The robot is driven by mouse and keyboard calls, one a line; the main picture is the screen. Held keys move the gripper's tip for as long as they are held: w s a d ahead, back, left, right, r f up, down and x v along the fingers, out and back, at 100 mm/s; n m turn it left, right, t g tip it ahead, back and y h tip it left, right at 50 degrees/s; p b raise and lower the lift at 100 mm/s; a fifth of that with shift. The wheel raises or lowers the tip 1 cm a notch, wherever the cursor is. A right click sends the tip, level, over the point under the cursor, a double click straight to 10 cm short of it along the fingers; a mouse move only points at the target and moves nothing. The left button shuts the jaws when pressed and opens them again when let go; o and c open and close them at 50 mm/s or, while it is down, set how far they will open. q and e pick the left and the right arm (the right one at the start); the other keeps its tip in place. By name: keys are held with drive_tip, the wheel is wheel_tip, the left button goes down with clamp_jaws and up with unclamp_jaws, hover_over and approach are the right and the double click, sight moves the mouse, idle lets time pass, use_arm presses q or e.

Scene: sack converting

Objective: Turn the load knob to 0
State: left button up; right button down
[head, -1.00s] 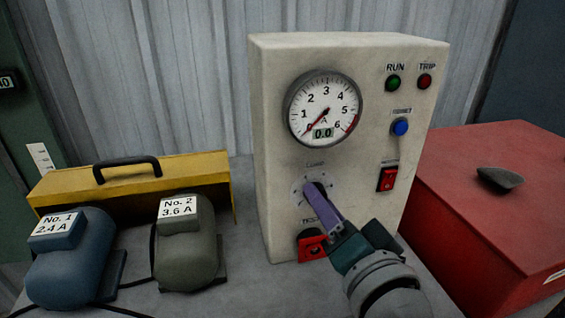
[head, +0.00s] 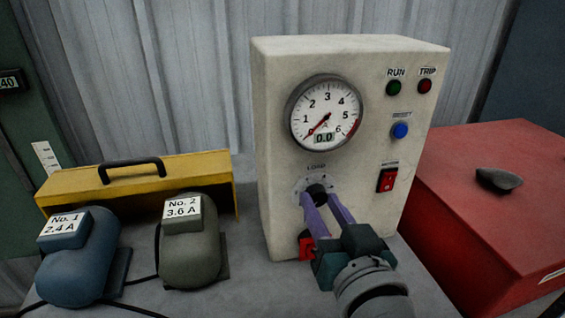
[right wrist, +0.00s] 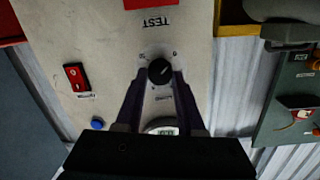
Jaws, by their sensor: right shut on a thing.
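The load knob (head: 316,189) is a small black knob on a pale dial under the LOAD label, on the front of the cream panel box (head: 275,150). My right gripper (head: 318,196) has its two purple fingers shut on the knob, one on each side. The right wrist view shows the knob (right wrist: 160,71) between the fingertips, with a pale line slanting toward the upper right, where a dial mark stands. The gauge (head: 325,112) has its red needle at the low end and its display reads 0.0. My left gripper is not in view.
A red rocker switch (head: 387,180), blue button (head: 400,130) and RUN and TRIP lamps are on the panel. A red part (head: 306,245) sits below the knob, partly hidden. Two motors stand left before a yellow box (head: 205,165); a red box (head: 480,190) stands right.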

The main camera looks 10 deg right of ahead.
idle(0.5)
drive_tip(key=c, duration=0.5)
unclamp_jaws()
drive_tip(key=shift+s+r, duration=0.1)
drive_tip(key=shift+s, duration=0.4)
drive_tip(key=s, duration=0.3)
drive_tip(key=s+p, duration=0.1)
drive_tip(key=s, duration=0.5)
drive_tip(key=shift+r+p, duration=0.3)
drive_tip(key=shift+p, duration=0.05)
drive_tip(key=shift+w, duration=0.1)
